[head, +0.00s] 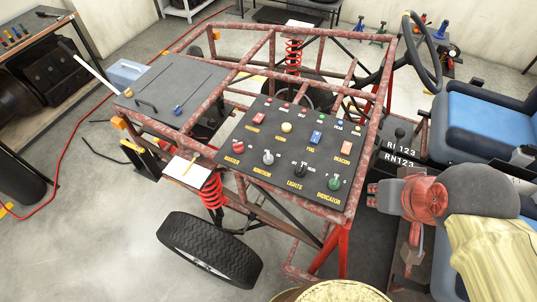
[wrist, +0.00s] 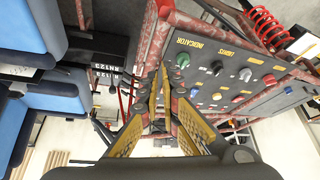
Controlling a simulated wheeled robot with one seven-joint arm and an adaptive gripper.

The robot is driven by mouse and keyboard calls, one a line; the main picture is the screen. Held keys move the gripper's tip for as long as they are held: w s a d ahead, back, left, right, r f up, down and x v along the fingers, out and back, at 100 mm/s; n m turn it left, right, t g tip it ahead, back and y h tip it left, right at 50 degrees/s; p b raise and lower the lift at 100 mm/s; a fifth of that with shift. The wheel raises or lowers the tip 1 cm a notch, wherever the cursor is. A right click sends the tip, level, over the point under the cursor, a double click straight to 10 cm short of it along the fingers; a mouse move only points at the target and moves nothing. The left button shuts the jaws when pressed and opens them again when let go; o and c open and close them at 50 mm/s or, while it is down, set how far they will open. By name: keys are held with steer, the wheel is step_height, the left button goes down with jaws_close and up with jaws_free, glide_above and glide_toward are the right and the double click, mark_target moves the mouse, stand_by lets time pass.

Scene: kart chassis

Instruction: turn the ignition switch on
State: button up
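The ignition switch (head: 267,157) is a light grey knob in the front row of the dark control panel (head: 262,139), above the IGNITION label. My gripper (head: 373,195) is right of the panel in the head view, apart from the switch. In the wrist view its fingers (wrist: 162,78) come close together, with nothing seen between them. The switch lies to their right. The knob's exact setting is too small to read.
The green indicator knob (head: 333,183) and black lights knob (head: 300,170) stand between my gripper and the ignition switch. Rusty frame tubes (head: 290,204) border the panel. The steering wheel (head: 423,52) and blue seats (head: 485,118) are at the right.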

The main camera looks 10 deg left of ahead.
steer(key=o, duration=0.8)
steer(key=w+a+r+n+g+p, duration=0.1)
steer(key=a+p, duration=0.1)
steer(key=p, duration=0.1)
steer(key=w+a+g+p, duration=0.1)
steer(key=a+p, duration=0.1)
steer(key=p, duration=0.2)
steer(key=w+a+r+n+g+p, duration=0.1)
steer(key=a+p, duration=0.1)
steer(key=p, duration=0.1)
steer(key=shift+w+a+r+n+g+p, duration=0.1)
steer(key=shift+a+r+n+g+p, duration=0.2)
steer(key=shift+r+p, duration=0.05)
steer(key=shift+o, duration=0.5)
steer(key=w+a+n+g+p, duration=0.2)
steer(key=w+a+p, duration=0.1)
steer(key=a+p, duration=0.3)
steer(key=shift+w+f+n+p, duration=0.3)
steer(key=shift+w+n, duration=0.1)
steer(key=n+p, duration=0.6)
steer(key=n, duration=0.2)
glide_above(268, 155)
steer(key=f, duration=0.7)
steer(key=shift+s+d+f, duration=0.15)
steer(key=shift+s, duration=0.1)
steer(key=shift+w, duration=0.2)
steer(key=shift+n, duration=0.4)
steer(key=shift+f+p, duration=0.7)
steer(key=shift+f, duration=3.1)
